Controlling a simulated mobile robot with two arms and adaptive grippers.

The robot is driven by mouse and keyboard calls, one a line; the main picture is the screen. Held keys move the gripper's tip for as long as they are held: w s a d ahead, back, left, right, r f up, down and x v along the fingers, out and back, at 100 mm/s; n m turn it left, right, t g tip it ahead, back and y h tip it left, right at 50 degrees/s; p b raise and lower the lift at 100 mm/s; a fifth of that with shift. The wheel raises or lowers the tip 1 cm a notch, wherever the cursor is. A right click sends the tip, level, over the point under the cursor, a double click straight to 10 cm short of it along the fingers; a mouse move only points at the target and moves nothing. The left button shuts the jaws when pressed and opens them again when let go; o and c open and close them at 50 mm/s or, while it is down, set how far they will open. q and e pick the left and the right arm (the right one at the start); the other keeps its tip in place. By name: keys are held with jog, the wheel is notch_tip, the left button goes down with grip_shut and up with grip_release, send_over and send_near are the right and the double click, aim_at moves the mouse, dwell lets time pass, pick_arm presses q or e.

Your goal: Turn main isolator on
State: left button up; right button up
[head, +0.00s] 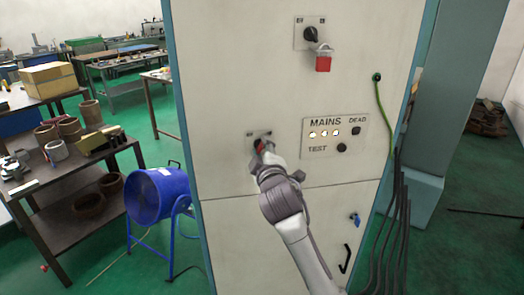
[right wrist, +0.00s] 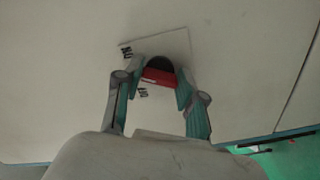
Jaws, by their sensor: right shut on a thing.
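The main isolator (head: 256,138) is a rotary switch on a small light plate on the tall cream cabinet, left of the MAINS panel. Its red handle also shows in the right wrist view (right wrist: 159,77), in front of a dark round base. My right gripper (head: 261,147) is at the switch; in the right wrist view its two teal fingers (right wrist: 158,88) are shut on the red handle, one on each side. The plate carries small dark labels, too blurred to read. In the head view my gripper hides part of the switch. My left gripper is not in view.
Above is another rotary switch (head: 311,35) with a red padlock (head: 323,62). The MAINS panel (head: 335,136) has three lit lamps and TEST and DEAD marks. A blue fan (head: 157,194) and a workbench (head: 60,180) stand left; dark cables (head: 398,220) hang right.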

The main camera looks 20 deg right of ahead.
jog(key=shift+f, duration=0.1)
jog(key=o, duration=1.1)
jog(key=shift+o, duration=0.2)
jog(key=s+a, duration=0.1)
jog(key=s, duration=1.1)
jog(key=shift+a, duration=0.25)
